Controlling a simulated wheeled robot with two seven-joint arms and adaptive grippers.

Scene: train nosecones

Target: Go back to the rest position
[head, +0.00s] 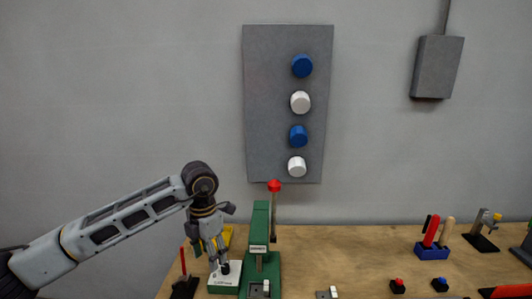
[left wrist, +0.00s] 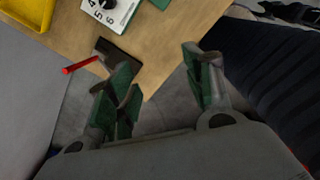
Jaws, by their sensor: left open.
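My left gripper (head: 217,262) comes in from the left in the head view, pointing down over the left part of the workbench, just in front of a white and green box. In the left wrist view the fingers of the left gripper (left wrist: 165,85) are spread apart with nothing between them. They hang over the bench corner and the grey floor. My right gripper is not in view.
The wooden workbench (head: 345,260) carries a green press (head: 260,250) with a red-topped lever, a white numbered box (head: 225,280), a red-handled tool (head: 183,265) and a blue holder (head: 432,251). A grey panel (head: 270,100) with blue and white knobs hangs on the wall.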

